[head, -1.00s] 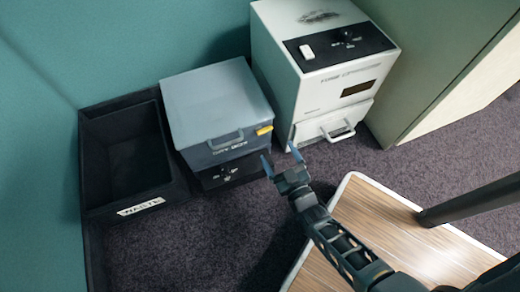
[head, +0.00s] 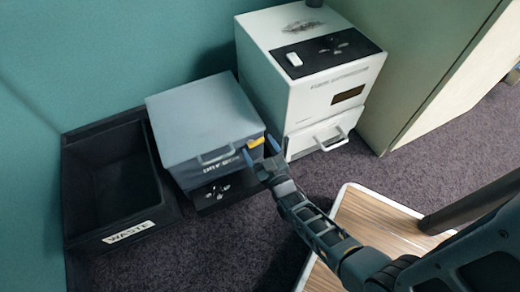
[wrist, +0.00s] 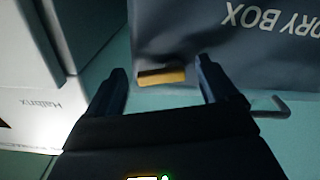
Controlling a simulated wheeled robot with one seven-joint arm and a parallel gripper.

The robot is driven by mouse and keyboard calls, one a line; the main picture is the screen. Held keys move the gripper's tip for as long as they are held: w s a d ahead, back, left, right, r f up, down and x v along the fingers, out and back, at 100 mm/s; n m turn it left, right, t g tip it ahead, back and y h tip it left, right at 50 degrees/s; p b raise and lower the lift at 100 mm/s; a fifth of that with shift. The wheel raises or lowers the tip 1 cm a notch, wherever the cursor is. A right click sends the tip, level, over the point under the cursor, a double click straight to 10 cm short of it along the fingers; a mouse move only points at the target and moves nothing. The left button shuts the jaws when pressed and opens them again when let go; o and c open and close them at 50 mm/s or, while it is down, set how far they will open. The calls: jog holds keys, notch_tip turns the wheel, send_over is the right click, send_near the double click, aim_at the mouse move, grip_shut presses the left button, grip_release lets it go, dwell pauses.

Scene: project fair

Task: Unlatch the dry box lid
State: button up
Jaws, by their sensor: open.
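A yellow latch (head: 256,142) sits at the front right corner of the box. My gripper (head: 260,152) is open at that corner, close to the latch. In the wrist view the latch (wrist: 161,77) lies between the two open fingertips (wrist: 163,82), a little beyond them. I cannot tell whether either finger touches it. The box lettering (wrist: 265,18) appears upside down there.
A black waste bin (head: 120,232) stands left of the dry box. A white machine (head: 310,95) with a drawer handle stands close on the right. A wood-topped table (head: 375,225) is at the lower right. Dark carpet (head: 225,245) is free in front.

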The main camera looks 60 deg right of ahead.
jog(key=c, duration=1.1)
jog(key=shift+o, duration=0.2)
jog(key=shift+f+m, duration=0.25)
jog(key=shift+m, duration=1.25)
jog(key=o, duration=1.1)
jog(key=shift+c, duration=0.2)
jog(key=shift+a, duration=0.1)
jog(key=p+v, duration=0.2)
jog(key=v, duration=0.5)
jog(key=shift+s+a, duration=0.2)
jog(key=shift+s, duration=0.15)
